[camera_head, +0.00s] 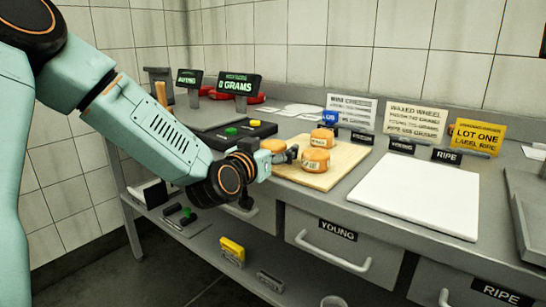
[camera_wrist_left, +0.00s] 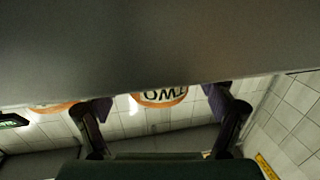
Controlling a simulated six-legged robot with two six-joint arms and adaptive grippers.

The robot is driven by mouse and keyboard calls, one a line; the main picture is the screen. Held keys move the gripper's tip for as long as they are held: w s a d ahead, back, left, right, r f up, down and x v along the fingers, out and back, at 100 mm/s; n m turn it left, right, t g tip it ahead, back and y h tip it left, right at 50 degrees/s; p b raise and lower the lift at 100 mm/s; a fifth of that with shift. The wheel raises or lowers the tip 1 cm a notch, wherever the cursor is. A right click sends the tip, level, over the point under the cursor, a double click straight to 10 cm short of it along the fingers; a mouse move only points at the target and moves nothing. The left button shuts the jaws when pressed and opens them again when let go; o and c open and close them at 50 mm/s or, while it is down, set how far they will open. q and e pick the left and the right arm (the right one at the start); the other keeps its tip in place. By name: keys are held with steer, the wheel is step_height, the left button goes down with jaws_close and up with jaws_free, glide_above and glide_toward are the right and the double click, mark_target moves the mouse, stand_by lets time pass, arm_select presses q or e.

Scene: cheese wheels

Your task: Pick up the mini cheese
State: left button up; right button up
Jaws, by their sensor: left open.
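Several small orange cheese wheels with pale labels sit on a wooden board (camera_head: 345,155): a front one (camera_head: 316,160), one behind it (camera_head: 322,137) and one partly hidden by my gripper (camera_head: 273,146). My left gripper (camera_head: 288,155) is at the board's left edge, beside the front wheel. In the left wrist view, the open fingers (camera_wrist_left: 158,103) stand either side of a wheel with an upside-down "TWO" label (camera_wrist_left: 160,96), with gaps visible. Part of another orange wheel (camera_wrist_left: 52,107) shows at left. My right gripper is out of view.
A black scale (camera_head: 236,133) and a "0 GRAMS" display (camera_head: 239,84) stand behind my arm. A white board (camera_head: 415,195) lies clear to the right. Small signs (camera_head: 401,146) and larger cards (camera_head: 416,121) stand at the back. Drawers (camera_head: 330,245) are below.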

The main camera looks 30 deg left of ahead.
mark_target(274, 143)
arm_select(q)
steer(key=shift+d+r, duration=0.1)
steer(key=shift+c, duration=0.2)
steer(key=c, duration=1.3)
steer(key=shift+o, duration=0.2)
step_height(274, 143, up, 10)
steer(key=p, duration=0.4)
steer(key=shift+p, duration=0.4)
